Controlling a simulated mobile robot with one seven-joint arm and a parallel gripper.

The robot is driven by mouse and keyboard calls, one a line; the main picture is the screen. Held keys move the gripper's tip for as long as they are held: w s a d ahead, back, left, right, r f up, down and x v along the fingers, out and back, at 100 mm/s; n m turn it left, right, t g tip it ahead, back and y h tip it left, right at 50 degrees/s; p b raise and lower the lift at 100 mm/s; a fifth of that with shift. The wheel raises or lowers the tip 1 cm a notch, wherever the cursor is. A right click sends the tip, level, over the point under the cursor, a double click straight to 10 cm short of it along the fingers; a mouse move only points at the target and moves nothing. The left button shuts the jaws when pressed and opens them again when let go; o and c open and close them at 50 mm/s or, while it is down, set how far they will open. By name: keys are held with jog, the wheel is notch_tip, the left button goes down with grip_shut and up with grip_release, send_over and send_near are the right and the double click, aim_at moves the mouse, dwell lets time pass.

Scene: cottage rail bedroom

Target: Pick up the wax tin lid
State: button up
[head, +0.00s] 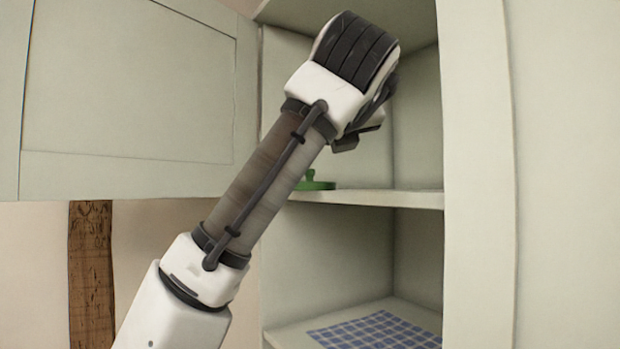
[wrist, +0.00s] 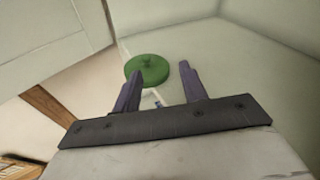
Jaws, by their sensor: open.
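The wax tin lid looks like a round green disc with a small knob on top. It lies on the cabinet's middle shelf, partly hidden behind my arm in the head view (head: 314,184). In the wrist view the lid (wrist: 147,70) is ahead of my gripper (wrist: 158,82), a little left of the midline between the fingers. The two dark fingers are apart, with nothing held between them. The left fingertip appears close to the lid's lower edge; I cannot tell whether they touch. In the head view my wrist hides the fingertips.
The cabinet's middle shelf (head: 400,198) is bare around the lid. An open cabinet door (head: 130,100) stands to the left, and a side panel (head: 478,180) bounds the right. A blue checked cloth (head: 375,330) lies on the shelf below. A wooden post (head: 90,270) is at lower left.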

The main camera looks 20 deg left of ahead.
jog(key=w+a+f+p, duration=0.1)
jog(key=w+a, duration=0.1)
jog(key=w, duration=0.1)
jog(key=w+a+f+g+p, duration=0.1)
jog(key=w+a+p, duration=0.1)
jog(key=w, duration=0.1)
jog(key=w+a+f+m+g+y+p, duration=0.1)
jog(key=w+a+f+p, duration=0.1)
jog(key=w+a, duration=0.1)
jog(key=shift+w, duration=0.2)
jog(key=shift+w+f, duration=0.25)
jog(key=shift+c, duration=0.4)
grip_shut()
